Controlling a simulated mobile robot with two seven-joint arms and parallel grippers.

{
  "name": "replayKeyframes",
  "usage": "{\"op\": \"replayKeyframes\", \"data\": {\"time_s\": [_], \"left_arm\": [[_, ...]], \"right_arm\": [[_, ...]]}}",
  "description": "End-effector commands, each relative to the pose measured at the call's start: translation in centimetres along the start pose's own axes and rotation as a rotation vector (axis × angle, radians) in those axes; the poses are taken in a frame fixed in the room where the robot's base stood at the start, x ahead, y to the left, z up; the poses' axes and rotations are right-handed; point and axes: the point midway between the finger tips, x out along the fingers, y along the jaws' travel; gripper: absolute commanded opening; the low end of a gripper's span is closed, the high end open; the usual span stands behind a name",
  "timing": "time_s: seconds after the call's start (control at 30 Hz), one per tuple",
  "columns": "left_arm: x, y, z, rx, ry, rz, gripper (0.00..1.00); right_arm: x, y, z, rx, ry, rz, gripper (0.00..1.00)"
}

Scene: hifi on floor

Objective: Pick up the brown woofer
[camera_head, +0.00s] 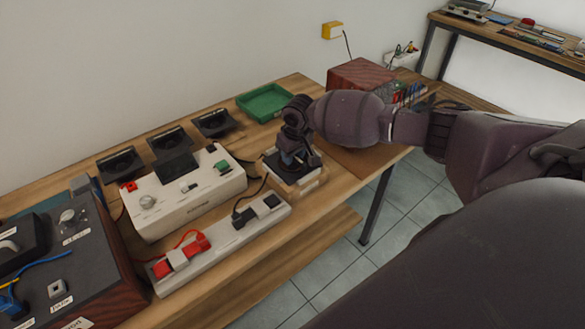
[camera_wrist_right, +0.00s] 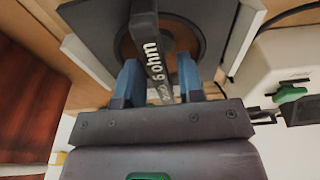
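The brown woofer (camera_wrist_right: 127,45) has a brown ring on a dark square plate and an upright dark handle marked "6 ohm". In the head view the woofer's dark plate (camera_head: 309,165) lies on a pale holder near the table's front edge. My right gripper (camera_head: 292,150) reaches down over the woofer and hides much of it. In the right wrist view its two blue fingers (camera_wrist_right: 158,82) stand close on either side of the handle. Whether they press on it I cannot tell. My left gripper is not in view.
A white amplifier box (camera_head: 187,192) and a power strip (camera_head: 220,240) lie left of the woofer. Three dark speaker parts (camera_head: 170,142) line the wall side. A green tray (camera_head: 265,102) and a reddish-brown box (camera_head: 360,74) stand behind. A dark-topped unit (camera_head: 75,260) fills the front left.

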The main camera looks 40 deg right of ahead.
Motion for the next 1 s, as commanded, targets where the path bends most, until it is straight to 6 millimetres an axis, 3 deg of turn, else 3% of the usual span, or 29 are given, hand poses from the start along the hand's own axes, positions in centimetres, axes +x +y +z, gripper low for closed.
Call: {"op": "replayKeyframes", "data": {"time_s": [0.03, 0.2, 1.0], "left_arm": [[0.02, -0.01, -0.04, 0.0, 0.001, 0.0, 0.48], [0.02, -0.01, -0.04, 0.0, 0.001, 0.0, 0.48], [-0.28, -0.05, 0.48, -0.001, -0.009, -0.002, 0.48]], "right_arm": [[0.0, -0.02, 0.0, 0.0, 0.0, 0.0, 0.27], [0.0, -0.02, 0.0, 0.0, 0.0, 0.0, 0.01], [-0.02, -0.03, -0.01, 0.0, 0.0, 0.0, 0.0]]}}
